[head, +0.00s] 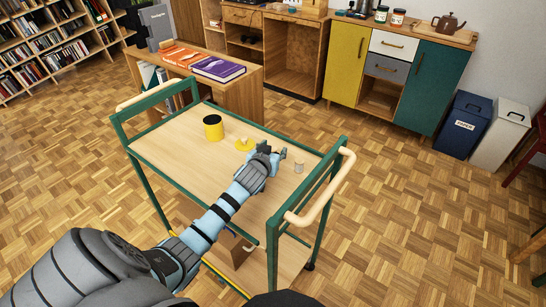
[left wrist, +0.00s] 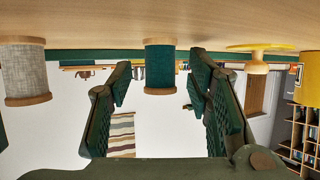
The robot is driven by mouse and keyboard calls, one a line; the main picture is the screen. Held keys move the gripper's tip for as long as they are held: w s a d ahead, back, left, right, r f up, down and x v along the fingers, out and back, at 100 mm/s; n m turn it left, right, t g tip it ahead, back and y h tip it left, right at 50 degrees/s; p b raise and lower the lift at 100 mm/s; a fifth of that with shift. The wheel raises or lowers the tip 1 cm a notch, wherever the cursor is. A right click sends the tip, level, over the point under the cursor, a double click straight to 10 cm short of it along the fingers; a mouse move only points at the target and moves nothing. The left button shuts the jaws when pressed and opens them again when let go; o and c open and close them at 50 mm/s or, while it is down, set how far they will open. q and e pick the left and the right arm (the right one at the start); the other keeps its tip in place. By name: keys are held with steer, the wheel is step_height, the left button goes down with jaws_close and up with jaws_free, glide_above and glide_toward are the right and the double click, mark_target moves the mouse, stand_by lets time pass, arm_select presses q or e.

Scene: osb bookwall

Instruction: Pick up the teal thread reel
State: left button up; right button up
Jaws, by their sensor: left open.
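The teal thread reel (left wrist: 160,66) has wooden ends and stands on the trolley top, which shows upside down in the left wrist view. It appears between the two fingertips there, and I see no contact; whether it is between them or just beyond them I cannot tell. My left gripper (head: 273,153) is open and low over the trolley top. In the head view I cannot make out the teal reel, which seems hidden by the gripper. My right gripper is not in view.
A grey reel (head: 299,167) stands to the right of the gripper. A yellow-and-wood piece (head: 243,144) and a yellow tin (head: 213,128) stand to its left. The green trolley (head: 165,144) has raised rails and handles at both ends. The near left part of its top is clear.

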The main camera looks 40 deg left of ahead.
arm_select(q)
steer(key=shift+c, duration=0.2)
steer(key=c, duration=1)
steer(key=shift+o, duration=0.2)
